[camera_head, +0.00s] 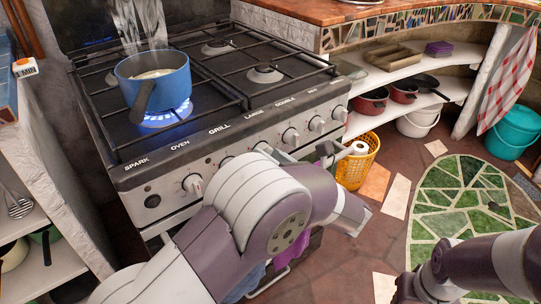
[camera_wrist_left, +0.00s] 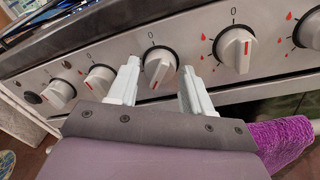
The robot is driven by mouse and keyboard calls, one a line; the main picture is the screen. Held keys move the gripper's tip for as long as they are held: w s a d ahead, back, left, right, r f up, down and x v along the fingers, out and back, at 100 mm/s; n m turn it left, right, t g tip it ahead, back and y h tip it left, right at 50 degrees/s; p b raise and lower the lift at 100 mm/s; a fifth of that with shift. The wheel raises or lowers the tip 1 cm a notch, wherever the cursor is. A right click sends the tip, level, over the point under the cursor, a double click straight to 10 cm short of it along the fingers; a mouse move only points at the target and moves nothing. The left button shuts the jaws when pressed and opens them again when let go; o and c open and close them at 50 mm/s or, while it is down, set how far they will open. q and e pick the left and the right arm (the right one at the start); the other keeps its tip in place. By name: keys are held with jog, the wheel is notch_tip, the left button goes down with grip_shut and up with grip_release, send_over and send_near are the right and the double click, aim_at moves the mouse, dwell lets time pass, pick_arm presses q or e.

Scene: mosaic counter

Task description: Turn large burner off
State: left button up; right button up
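A blue pot (camera_head: 155,80) stands on the front left burner, where a blue flame (camera_head: 166,115) is lit. The stove front (camera_head: 215,150) has a row of knobs under printed labels, one reading LARGE. In the left wrist view my left gripper (camera_wrist_left: 160,67) is open, with one finger on each side of a light grey knob (camera_wrist_left: 161,62), third from the left. Its red mark looks tilted. Contact with the knob cannot be told.
A purple cloth (camera_wrist_left: 282,138) hangs below the panel to the right in the left wrist view. Neighbouring knobs (camera_wrist_left: 235,48) sit close on both sides. A yellow basket (camera_head: 358,165) stands right of the stove. Red pots (camera_head: 371,101) are on a shelf.

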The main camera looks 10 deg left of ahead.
pick_arm(q)
jog(key=c, duration=0.6)
jog(key=shift+m, duration=0.3)
jog(key=shift+s+a+m+t+h+p, duration=0.15)
jog(key=shift+m+t+p, duration=0.3)
jog(key=shift+m+p, duration=3.65)
jog(key=shift+w+d+m+t+h+p, duration=0.1)
jog(key=shift+m+t+h+p, duration=0.25)
jog(key=shift+m+p, duration=3.65)
jog(key=shift+s+a+m+t+h+p, duration=0.1)
jog(key=shift+m+t+p, duration=1.05)
jog(key=shift+m, duration=5.25)
jog(key=shift+g+p, duration=0.65)
